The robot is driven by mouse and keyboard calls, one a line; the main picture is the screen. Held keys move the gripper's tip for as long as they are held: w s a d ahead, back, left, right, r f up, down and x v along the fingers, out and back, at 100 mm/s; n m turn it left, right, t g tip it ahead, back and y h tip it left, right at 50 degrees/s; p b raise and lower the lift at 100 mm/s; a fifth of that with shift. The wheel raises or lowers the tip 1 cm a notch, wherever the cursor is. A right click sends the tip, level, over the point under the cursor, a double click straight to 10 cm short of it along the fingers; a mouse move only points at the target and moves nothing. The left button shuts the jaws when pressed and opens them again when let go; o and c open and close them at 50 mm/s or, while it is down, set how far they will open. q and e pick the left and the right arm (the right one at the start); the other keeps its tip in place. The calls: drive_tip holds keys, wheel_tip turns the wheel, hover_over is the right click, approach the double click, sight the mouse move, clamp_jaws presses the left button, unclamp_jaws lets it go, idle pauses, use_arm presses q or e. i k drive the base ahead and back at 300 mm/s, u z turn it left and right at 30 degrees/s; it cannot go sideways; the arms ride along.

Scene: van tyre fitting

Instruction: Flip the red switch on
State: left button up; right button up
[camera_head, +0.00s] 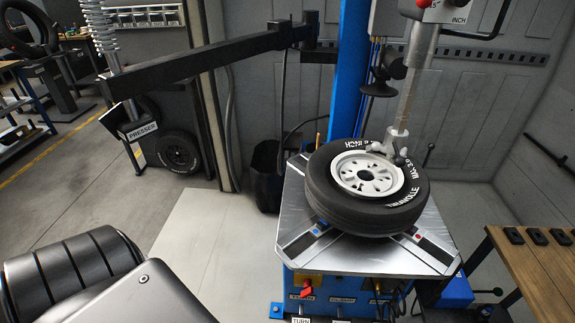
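A small red switch (306,288) shows on the front of the blue tyre machine (345,288), low under the left front edge of its steel table. It is too small to tell which position it is in. Another red part (423,3) shows on the control head at the top, cut by the frame edge. A black tyre on a white rim (368,187) lies flat on the table. Neither of my grippers is in view. A ribbed black and grey part of my own body fills the lower left corner.
A black press arm (200,62) spans the upper left, ending in a hanging block marked PRESSER (141,131). A wooden bench (540,265) with black pieces stands at the right. The floor left of the machine is clear.

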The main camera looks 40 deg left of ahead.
sight(308, 290)
drive_tip(key=u, duration=0.85)
drive_tip(key=i, duration=0.45)
drive_tip(key=z, duration=0.15)
